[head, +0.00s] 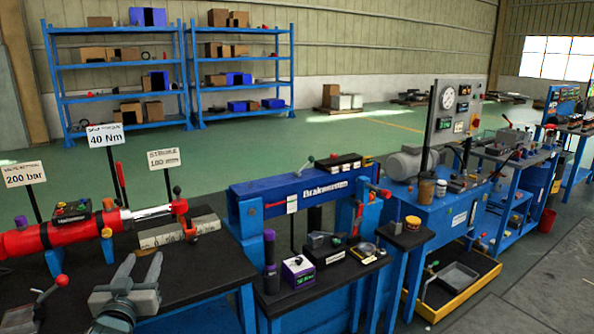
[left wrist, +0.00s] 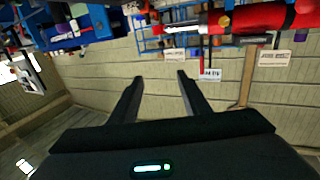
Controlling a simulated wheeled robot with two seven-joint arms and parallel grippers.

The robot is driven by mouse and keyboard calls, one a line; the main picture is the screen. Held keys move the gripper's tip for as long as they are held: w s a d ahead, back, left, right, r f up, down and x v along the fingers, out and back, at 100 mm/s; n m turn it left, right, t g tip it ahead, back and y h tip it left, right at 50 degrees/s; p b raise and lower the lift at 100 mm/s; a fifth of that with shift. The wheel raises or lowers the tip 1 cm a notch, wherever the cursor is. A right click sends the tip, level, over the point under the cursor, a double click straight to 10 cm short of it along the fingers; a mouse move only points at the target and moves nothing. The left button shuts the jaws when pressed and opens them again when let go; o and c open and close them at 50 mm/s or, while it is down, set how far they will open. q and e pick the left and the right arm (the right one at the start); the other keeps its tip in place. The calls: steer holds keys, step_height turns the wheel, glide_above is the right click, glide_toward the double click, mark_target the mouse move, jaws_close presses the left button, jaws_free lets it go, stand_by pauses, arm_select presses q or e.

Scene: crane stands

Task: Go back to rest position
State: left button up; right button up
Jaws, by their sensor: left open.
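My left gripper (head: 139,272) shows at the lower left of the head view, over the black bench top at the left. Its two fingers are apart with nothing between them. In the left wrist view, the same gripper (left wrist: 160,78) has its fingers spread and empty. That view appears upside down, with the red cylinder and sign cards along its top. My right gripper is not seen in either view.
The left bench (head: 190,279) carries a red cylinder (head: 45,237), a lever with a red knob (head: 62,281) and a grey block (head: 180,229). A blue press frame (head: 300,190) stands right of it. Blue shelves (head: 120,62) stand far behind. Green floor (head: 235,146) lies open between.

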arm_select(q)
steer(key=s+d+f+m+g+h, duration=0.1)
steer(key=s+d+f+g, duration=0.2)
steer(key=f, duration=1.1)
steer(key=s+d+f+m+g+h, duration=0.15)
steer(key=s+f, duration=0.35)
steer(key=f, duration=0.9)
steer(key=s+d+f+g, duration=0.2)
steer(key=s+d+f, duration=0.15)
steer(key=f, duration=1.05)
steer(key=s+d+f+g, duration=0.3)
steer(key=s+d+f, duration=0.1)
steer(key=s+f, duration=0.8)
steer(key=s+d+f+m+g+h, duration=0.1)
steer(key=s+d+f+g, duration=0.2)
steer(key=s+f, duration=0.9)
steer(key=s+d, duration=0.2)
steer(key=s, duration=0.5)
steer(key=shift+s+d+f, duration=0.2)
steer(key=shift+s+f, duration=0.1)
steer(key=shift+f, duration=0.05)
steer(key=shift+m+h, duration=0.25)
